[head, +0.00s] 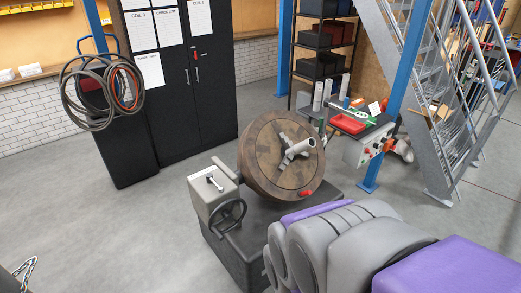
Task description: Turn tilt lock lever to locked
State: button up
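A tilting machine stands on the floor at the centre of the head view. It has a round brown wooden disc (262,160), tilted, with grey clamp parts and a grey tube (300,149) at its middle. A grey box (207,200) at its left carries a small pale lever with a dark grip (214,182) on a white plate. This looks like the tilt lock lever; its lock position cannot be read. A grey bar (224,168) runs behind it, and a dark handwheel (229,215) is on the front. My gripper's fingers do not show.
My grey and purple body parts fill the lower right and hide part of the dark base (235,255). A black cabinet (205,95) stands behind.

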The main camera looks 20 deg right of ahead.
aim_at(209, 177)
jog(key=i+j, duration=0.1)
jog(key=i, duration=1.1)
